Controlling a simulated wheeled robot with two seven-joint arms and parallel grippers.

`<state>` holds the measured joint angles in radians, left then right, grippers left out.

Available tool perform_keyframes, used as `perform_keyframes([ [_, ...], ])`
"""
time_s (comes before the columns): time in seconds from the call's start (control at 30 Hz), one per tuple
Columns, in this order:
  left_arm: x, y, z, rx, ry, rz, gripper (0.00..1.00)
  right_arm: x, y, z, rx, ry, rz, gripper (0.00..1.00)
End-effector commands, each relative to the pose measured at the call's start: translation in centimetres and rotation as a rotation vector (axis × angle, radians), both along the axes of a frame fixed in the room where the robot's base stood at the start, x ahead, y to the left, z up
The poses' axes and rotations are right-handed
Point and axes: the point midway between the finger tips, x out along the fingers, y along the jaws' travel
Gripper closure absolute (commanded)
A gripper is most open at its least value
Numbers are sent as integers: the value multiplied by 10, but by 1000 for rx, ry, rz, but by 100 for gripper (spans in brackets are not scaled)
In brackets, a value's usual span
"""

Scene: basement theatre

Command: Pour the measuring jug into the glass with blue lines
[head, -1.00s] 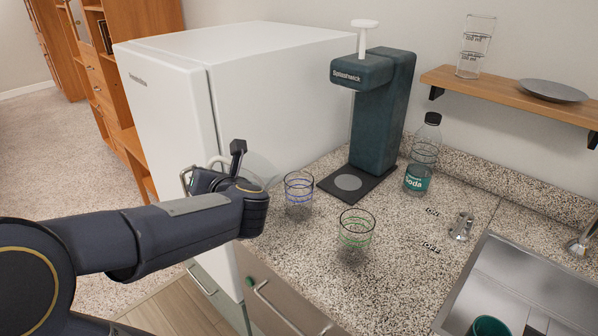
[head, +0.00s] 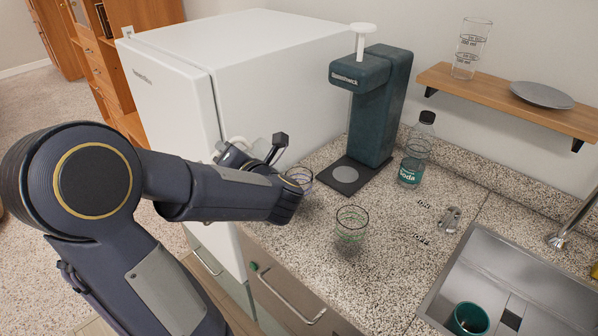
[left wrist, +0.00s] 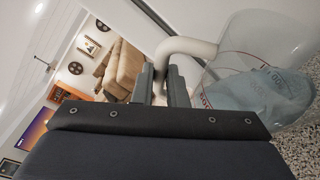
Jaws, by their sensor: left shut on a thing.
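My left gripper (head: 266,160) is shut on the handle of the clear measuring jug (head: 233,144). It holds the jug above the counter's left edge, beside the fridge; my arm hides much of it. In the left wrist view, the pale handle sits between the fingers (left wrist: 163,88), and the jug (left wrist: 235,55) shows red markings and pale bluish liquid (left wrist: 262,95). I cannot tell its exact tilt. The glass with blue lines (head: 302,176) stands upright on the counter, just right of my gripper, which partly hides it. My right gripper is not in view.
A glass with green lines (head: 351,226) stands in front. The dark green soda machine (head: 374,115) and soda bottle (head: 412,165) stand behind. The white fridge (head: 260,80) borders the left. The sink (head: 530,290), holding a teal cup (head: 470,318), is at the right.

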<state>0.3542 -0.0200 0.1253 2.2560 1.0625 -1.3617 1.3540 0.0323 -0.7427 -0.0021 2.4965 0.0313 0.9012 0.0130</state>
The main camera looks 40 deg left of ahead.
Motion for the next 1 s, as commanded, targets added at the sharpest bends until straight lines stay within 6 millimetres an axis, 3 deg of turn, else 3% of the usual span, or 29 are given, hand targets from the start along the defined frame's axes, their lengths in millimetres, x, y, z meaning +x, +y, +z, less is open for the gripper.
perform_keyframes([
  [0.43,5,-4,11,43,46,1,100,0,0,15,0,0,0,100],
  [1.0,7,-6,14,62,69,0,100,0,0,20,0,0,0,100],
])
